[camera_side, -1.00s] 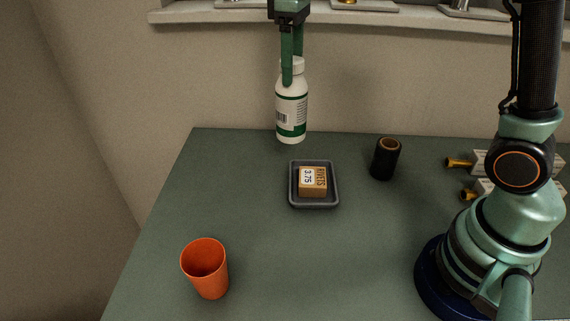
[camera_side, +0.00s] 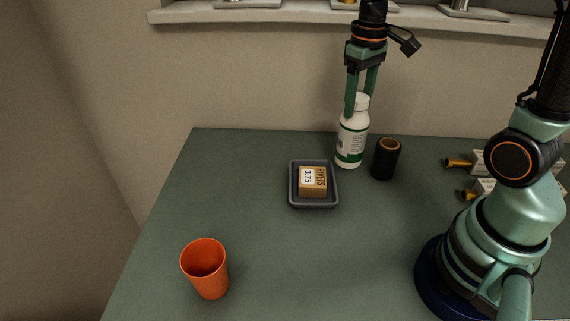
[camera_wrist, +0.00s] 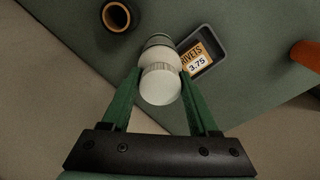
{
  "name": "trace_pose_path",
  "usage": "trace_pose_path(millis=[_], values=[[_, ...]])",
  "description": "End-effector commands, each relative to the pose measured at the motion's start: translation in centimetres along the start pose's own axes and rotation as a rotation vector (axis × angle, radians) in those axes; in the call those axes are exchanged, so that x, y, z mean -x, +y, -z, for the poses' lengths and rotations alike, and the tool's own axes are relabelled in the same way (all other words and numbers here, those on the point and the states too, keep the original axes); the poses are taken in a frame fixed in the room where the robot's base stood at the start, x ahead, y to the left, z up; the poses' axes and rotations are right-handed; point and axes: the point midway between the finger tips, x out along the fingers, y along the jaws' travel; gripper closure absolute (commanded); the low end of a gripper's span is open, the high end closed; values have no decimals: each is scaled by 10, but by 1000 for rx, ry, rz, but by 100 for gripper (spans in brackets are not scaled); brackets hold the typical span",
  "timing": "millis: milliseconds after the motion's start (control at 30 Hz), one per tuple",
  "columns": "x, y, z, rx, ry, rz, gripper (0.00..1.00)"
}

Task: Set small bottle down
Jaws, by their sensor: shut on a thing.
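The small bottle (camera_side: 352,139) is white with a green-banded label and a white cap. It stands nearly upright between the tray and the black cup in the side view. My gripper (camera_side: 361,100) is shut on it near the cap. In the wrist view the bottle's cap (camera_wrist: 160,84) sits between the two green fingers of my gripper (camera_wrist: 160,88). Whether the bottle's base touches the table cannot be told.
A grey tray (camera_side: 314,204) holds a small rivets box (camera_side: 312,182). A black cup (camera_side: 385,159) stands close to the bottle's right. An orange cup (camera_side: 206,268) is at the front left. Brass-ended fittings (camera_side: 459,163) lie at the right. The table's (camera_side: 300,260) front middle is clear.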

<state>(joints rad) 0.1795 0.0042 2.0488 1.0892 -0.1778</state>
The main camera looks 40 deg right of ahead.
Motion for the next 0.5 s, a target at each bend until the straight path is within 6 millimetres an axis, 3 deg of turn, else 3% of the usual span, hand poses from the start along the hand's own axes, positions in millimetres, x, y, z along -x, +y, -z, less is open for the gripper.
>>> trace_pose_path(millis=[267,500], values=[[-2,7,-1,26,4,-1,100],[16,-10,28,191,4,-1,100]])
